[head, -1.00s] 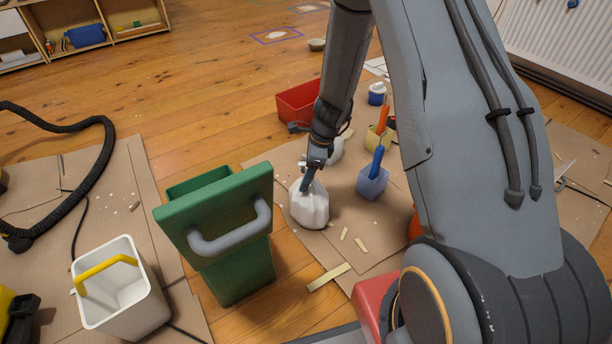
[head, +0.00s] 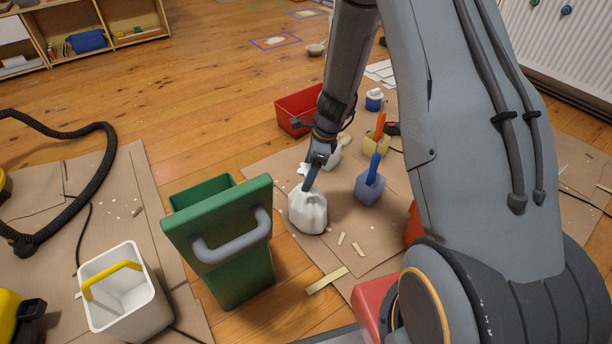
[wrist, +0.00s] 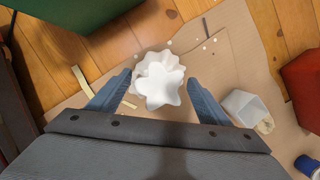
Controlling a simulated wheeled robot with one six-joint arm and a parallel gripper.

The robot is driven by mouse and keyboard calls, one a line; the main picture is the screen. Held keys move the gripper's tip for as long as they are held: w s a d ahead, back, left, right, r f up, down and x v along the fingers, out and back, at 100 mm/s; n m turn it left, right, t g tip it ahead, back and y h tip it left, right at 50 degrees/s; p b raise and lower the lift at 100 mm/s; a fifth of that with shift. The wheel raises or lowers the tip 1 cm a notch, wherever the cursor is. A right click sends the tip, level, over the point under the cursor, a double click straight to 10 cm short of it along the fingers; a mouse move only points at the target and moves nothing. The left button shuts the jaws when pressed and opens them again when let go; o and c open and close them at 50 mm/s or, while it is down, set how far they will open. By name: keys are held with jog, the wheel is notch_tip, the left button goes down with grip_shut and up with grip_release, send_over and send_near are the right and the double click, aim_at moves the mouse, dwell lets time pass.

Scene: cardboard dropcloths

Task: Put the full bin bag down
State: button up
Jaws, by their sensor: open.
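The full bin bag (head: 308,215) is white and crumpled with a gathered top. It stands upright on the brown cardboard sheet, right of the green bin (head: 232,270). My gripper (head: 308,186) is at the bag's top, pointing down. In the wrist view the two blue-grey fingers of my gripper (wrist: 160,77) are spread apart, one on each side of the bag (wrist: 160,88), with gaps visible between fingers and bag. The bag's far side is hidden in the head view.
A white bucket (head: 148,310) with a yellow handle is at lower left. Bare wooden floor lies behind the green bin.

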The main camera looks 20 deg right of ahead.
jog(key=p+v, duration=0.3)
jog(key=v, duration=0.4)
jog(key=shift+r, duration=0.1)
